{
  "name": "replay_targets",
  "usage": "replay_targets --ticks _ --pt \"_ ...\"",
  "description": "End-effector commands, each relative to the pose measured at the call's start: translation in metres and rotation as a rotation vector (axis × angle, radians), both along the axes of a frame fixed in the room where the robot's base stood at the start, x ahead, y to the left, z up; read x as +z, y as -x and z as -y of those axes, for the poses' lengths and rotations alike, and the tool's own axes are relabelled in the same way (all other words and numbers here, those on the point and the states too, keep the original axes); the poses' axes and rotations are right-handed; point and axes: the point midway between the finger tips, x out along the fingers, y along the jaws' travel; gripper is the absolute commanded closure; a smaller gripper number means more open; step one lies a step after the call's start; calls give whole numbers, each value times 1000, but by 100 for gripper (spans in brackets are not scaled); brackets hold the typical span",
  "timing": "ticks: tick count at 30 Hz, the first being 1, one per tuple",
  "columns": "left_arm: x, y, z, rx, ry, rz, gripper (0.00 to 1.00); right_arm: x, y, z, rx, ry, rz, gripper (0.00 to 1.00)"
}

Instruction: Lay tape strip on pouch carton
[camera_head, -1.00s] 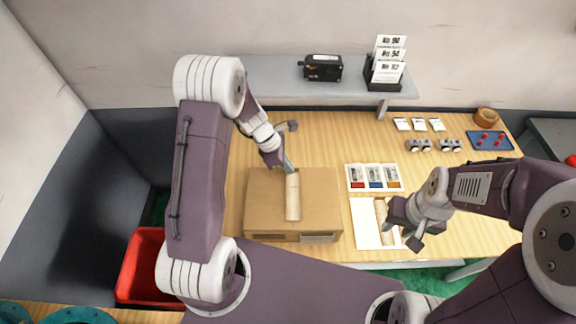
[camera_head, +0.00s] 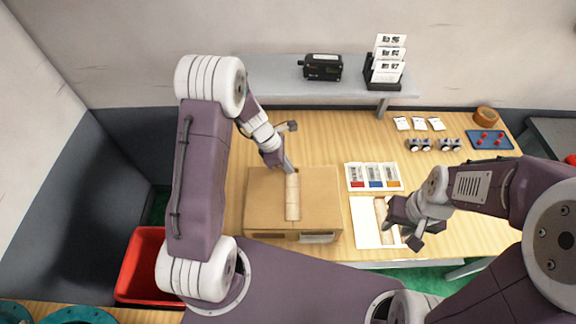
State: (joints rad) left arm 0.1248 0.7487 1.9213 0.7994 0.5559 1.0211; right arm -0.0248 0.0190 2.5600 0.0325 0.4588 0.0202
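The pouch carton (camera_head: 262,207) is a closed brown box on the wooden table. A pale tan tape strip (camera_head: 292,199) lies lengthwise on its top, right of the middle. My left gripper (camera_head: 287,169) is at the strip's far end, its fingertips low over the carton top. Whether it is shut on the strip is too small to tell. A second tan strip (camera_head: 380,214) lies on a white sheet (camera_head: 364,231) right of the carton. My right gripper (camera_head: 403,232) is at that sheet's right side, its fingers apart and apparently empty; it partly hides the sheet.
A card with three coloured samples (camera_head: 373,177) lies behind the white sheet. A tape roll (camera_head: 486,115), a blue tray (camera_head: 490,141) and small metal parts (camera_head: 420,145) are at the back right. A grey shelf (camera_head: 280,82) runs behind. A red bin (camera_head: 139,262) stands left.

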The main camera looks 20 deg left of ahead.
Motion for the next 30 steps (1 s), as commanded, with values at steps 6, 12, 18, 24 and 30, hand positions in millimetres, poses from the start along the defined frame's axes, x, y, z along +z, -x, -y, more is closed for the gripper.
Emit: replay_targets --ticks 6,12,18,24,30 --pt "0 0 0 0 0 0 74 0 0 0 0 0 0 64" --pt "0 0 0 -1 0 0 74 0 0 0 0 0 0 64" --pt "27 2 -11 1 -2 6 74 1 0 0 0 0 0 64" --pt "66 7 -27 1 -1 5 74 1 0 0 0 0 0 64" --pt "84 9 -33 0 0 1 74 0 0 0 0 0 0 64"
